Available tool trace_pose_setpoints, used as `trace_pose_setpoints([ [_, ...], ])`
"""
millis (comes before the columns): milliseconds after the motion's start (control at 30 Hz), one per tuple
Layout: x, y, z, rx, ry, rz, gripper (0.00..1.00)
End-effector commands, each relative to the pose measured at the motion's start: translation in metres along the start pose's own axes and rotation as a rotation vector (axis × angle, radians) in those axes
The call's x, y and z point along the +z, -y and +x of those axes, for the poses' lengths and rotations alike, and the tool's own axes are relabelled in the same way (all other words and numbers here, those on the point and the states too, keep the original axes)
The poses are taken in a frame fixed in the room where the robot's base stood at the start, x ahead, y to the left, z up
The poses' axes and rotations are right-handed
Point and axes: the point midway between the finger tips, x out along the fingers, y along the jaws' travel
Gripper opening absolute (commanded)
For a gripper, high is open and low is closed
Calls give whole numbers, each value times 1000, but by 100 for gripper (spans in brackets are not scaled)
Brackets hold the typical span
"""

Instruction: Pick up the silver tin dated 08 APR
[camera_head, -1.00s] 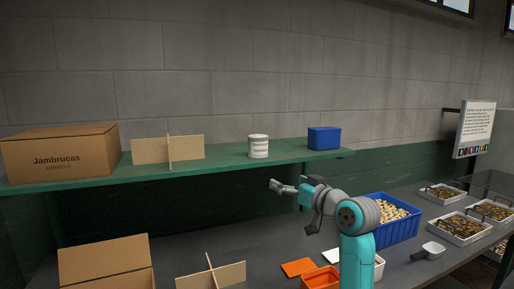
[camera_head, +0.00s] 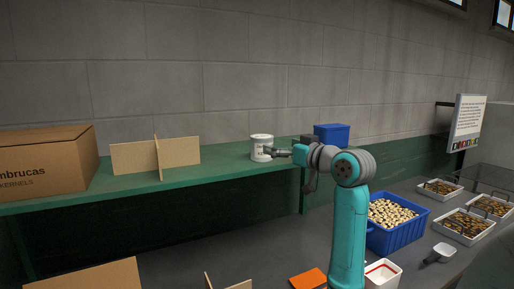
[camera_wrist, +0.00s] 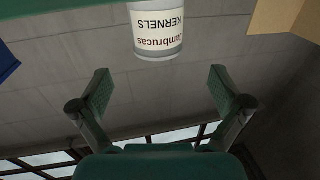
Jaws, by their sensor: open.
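A pale, whitish-silver tin (camera_head: 261,143) stands upright on the green shelf (camera_head: 225,160). In the wrist view the tin (camera_wrist: 158,38) appears upside down, with a label reading "Jambrucas KERNELS"; I cannot see a date on it. My gripper (camera_head: 272,153) is at the tin's right front side, at about shelf height. In the wrist view my gripper (camera_wrist: 160,83) is open and empty, its two fingers spread wide. The tin is beyond the fingertips, roughly centred between them, and not gripped.
A cardboard divider (camera_head: 130,157) and a large Jambrucas box (camera_head: 45,160) stand on the shelf to the left. A blue bin (camera_head: 332,134) stands to the right, partly behind my arm. Below are a blue crate of kernels (camera_head: 395,235), white trays (camera_head: 463,225) and an orange tray (camera_head: 308,280).

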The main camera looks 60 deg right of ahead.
Motion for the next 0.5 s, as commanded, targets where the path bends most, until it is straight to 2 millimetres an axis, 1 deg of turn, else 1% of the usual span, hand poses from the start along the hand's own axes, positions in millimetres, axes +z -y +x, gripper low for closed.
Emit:
trace_pose_setpoints([
  [100,1,1,20,-2,2,0,100],
  [200,1,1,33,-2,3,1,100],
  [433,1,0,47,-1,1,0,100],
  [500,1,0,54,-1,2,0,100],
])
